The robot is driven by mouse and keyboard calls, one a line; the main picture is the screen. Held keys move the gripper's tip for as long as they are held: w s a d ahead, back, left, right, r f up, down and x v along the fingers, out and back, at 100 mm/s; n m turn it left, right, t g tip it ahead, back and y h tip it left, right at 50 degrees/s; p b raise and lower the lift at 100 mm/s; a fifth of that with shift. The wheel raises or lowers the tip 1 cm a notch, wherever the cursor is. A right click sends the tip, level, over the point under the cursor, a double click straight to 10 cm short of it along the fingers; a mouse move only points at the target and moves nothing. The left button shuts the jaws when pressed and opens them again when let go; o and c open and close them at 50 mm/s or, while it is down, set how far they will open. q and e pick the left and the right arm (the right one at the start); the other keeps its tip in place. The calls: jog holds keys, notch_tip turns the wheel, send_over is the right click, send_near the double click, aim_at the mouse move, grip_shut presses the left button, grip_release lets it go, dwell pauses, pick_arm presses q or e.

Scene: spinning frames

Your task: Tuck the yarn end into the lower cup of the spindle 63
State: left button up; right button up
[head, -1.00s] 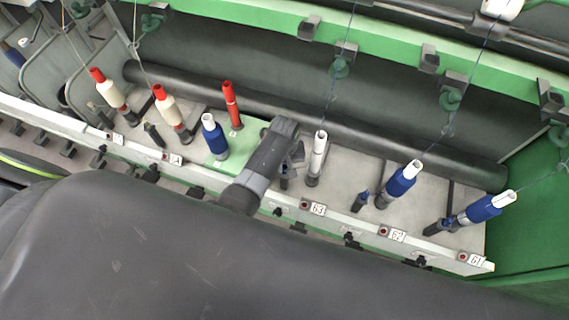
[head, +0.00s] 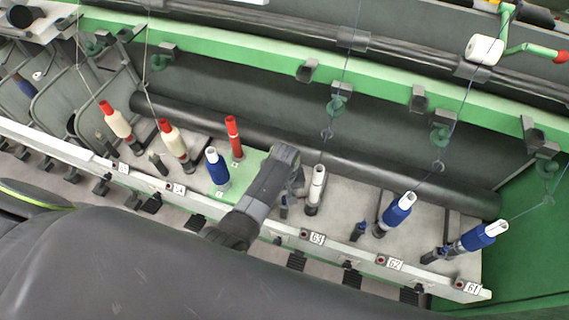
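Spindle 63 carries a bare white tube (head: 317,186), upright behind the number plate 63 (head: 317,239). Its dark foot (head: 311,210) shows below the tube, but the lower cup is too small to make out. A thin blue yarn (head: 344,68) comes down from above through a green guide (head: 338,105) to a ring above the tube; its end cannot be made out. My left gripper (head: 297,187) is just left of the white tube, apart from it as far as I can see. Its fingers are small and dark, and their opening cannot be judged. My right gripper is not in view.
Blue bobbins stand on spindles 62 (head: 397,211) and 61 (head: 479,236) to the right. Left of my gripper are a blue bobbin (head: 217,168), a red tube (head: 233,137) and cream bobbins (head: 173,141). A dark roller (head: 400,180) runs behind the row.

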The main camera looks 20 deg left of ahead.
pick_arm(q)
notch_tip(320, 180, up, 3)
jog(key=shift+f+p, duration=0.1)
jog(key=shift+p, duration=0.85)
notch_tip(320, 180, up, 11)
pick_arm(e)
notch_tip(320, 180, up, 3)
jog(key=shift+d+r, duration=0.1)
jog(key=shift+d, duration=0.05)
